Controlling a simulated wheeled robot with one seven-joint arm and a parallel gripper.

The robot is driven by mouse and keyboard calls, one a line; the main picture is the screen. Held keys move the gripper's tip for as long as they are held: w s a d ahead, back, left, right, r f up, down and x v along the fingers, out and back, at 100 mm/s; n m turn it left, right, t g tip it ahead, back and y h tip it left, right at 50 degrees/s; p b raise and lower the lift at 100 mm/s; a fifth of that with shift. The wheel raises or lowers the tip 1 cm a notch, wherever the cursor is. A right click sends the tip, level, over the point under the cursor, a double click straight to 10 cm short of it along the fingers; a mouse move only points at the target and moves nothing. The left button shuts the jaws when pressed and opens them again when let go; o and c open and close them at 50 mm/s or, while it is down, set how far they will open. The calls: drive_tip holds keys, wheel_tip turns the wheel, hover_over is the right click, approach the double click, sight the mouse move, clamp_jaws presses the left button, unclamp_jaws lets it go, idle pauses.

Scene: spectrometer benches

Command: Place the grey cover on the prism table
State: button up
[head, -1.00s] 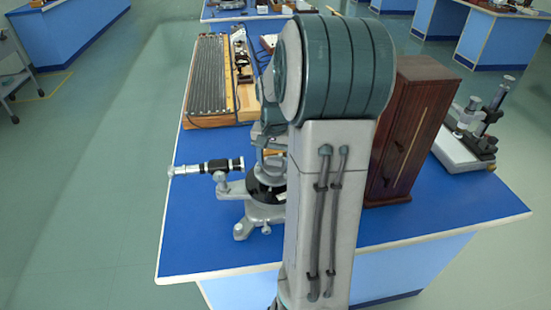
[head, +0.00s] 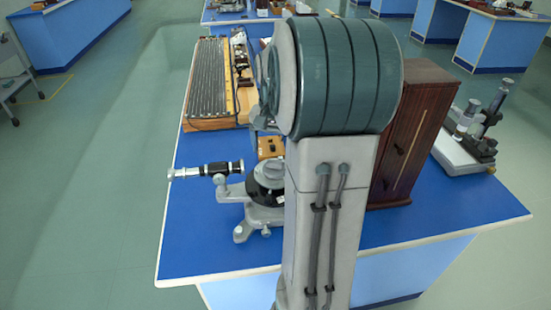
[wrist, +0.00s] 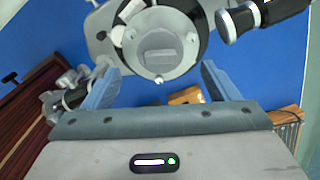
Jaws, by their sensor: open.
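The spectrometer stands on the blue bench, with its black round body (head: 264,190) partly behind my arm in the head view. The grey cover (wrist: 172,65), a round grey disc with a raised block on top, lies over the middle of the black round body in the wrist view. The prism table cannot be made out separately beneath it. My gripper (wrist: 157,72) is open and empty, its two blue-grey fingers wide apart on either side of the disc in the picture, apart from it. My arm hides the gripper in the head view.
A telescope tube (head: 205,169) sticks out left from the spectrometer. A small orange-brown box (head: 270,147) stands behind it. A tall dark wooden cabinet (head: 412,135) stands to the right. A long ribbed apparatus (head: 208,80) lies at the back left. The bench's front left is clear.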

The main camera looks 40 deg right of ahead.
wheel_tip(320, 180, up, 6)
drive_tip(key=s+a+n+t, duration=0.1)
drive_tip(key=s+a+n, duration=0.35)
drive_tip(key=a, duration=0.75)
drive_tip(key=s+a+f+n+t, duration=0.2)
drive_tip(key=s+a+f+n, duration=0.3)
drive_tip(key=s+a, duration=0.3)
drive_tip(key=shift+s+a+f, duration=0.15)
drive_tip(key=shift+s+a, duration=0.2)
drive_tip(key=shift+s, duration=0.45)
